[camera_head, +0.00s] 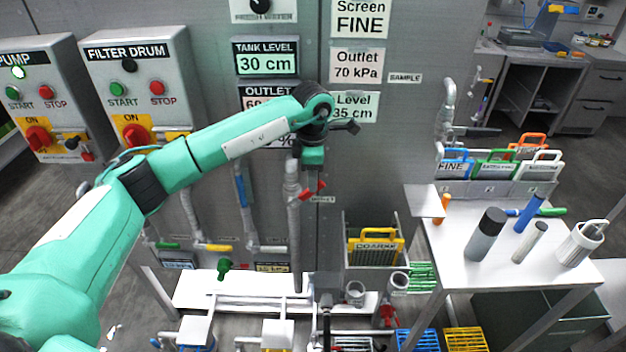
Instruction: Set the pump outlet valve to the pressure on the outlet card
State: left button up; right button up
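The outlet card (357,65) on the grey panel reads "Outlet 70 kPa". The outlet display (258,97) is partly covered by my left arm; its first digits look like 60, and the rest is hidden. A red valve handle (313,190) sits on a vertical grey pipe (294,230) with a small label that looks like "OUTLET". My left gripper (313,162) points down just above this handle, in front of the panel. Its fingers are hard to make out, so I cannot tell if they are open or touch the handle. My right gripper does not show.
Pump (40,100) and filter drum (140,85) boxes hang at the left. A yellow coarse screen (376,247) stands in a grey holder. Pipes and a white bench fill the lower middle.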

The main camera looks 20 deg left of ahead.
aim_at(305, 196)
pick_arm(q)
jog(key=shift+f+p, duration=0.45)
jog(key=shift+f, duration=1.4)
grip_shut()
